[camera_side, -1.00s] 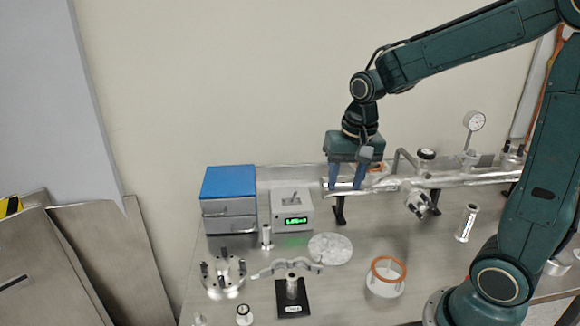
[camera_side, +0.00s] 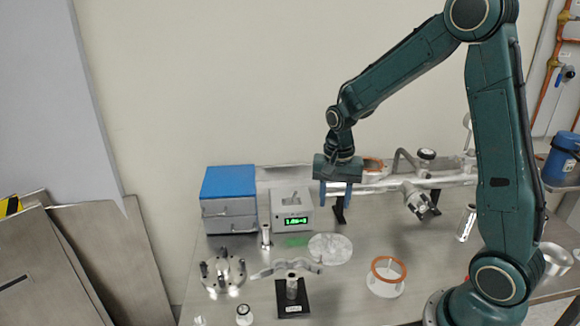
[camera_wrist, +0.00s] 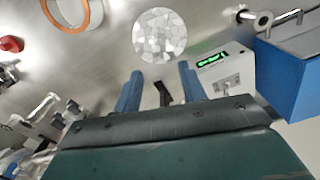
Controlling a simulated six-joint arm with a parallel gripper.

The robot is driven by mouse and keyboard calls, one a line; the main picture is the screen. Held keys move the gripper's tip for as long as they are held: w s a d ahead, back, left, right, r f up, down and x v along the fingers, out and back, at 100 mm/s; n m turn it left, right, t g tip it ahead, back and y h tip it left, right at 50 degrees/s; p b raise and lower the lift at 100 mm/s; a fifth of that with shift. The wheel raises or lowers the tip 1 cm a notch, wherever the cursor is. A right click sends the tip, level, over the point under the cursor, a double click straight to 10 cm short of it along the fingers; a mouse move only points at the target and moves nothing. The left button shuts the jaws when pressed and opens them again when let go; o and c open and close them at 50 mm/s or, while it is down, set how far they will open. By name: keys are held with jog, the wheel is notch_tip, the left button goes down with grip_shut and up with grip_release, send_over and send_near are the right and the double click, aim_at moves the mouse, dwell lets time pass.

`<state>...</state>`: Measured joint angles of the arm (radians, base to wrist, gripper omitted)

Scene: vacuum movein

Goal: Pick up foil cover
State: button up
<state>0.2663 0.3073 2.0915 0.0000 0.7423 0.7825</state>
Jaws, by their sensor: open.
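The foil cover (camera_side: 330,248) is a round, crinkled silver disc lying flat on the steel table, right of centre-left. In the wrist view the foil cover (camera_wrist: 160,35) shows whole, beyond the fingertips. My gripper (camera_side: 335,204) hangs above and behind the foil, near the metal tube, with its two blue fingers pointing down.
A grey gauge box (camera_side: 292,212) with a green display and a blue-topped drawer unit (camera_side: 230,198) stand left of my gripper. The steel tube (camera_side: 380,184) runs behind.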

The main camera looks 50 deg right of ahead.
send_over(331, 242)
notch_tip(331, 242, down, 7)
jog(key=shift+w+d+f, duration=0.1)
jog(key=shift+f, duration=0.1)
jog(key=shift+f, duration=0.1)
jog(key=shift+f, duration=2.5)
jog(key=shift+c, duration=0.2)
grip_shut()
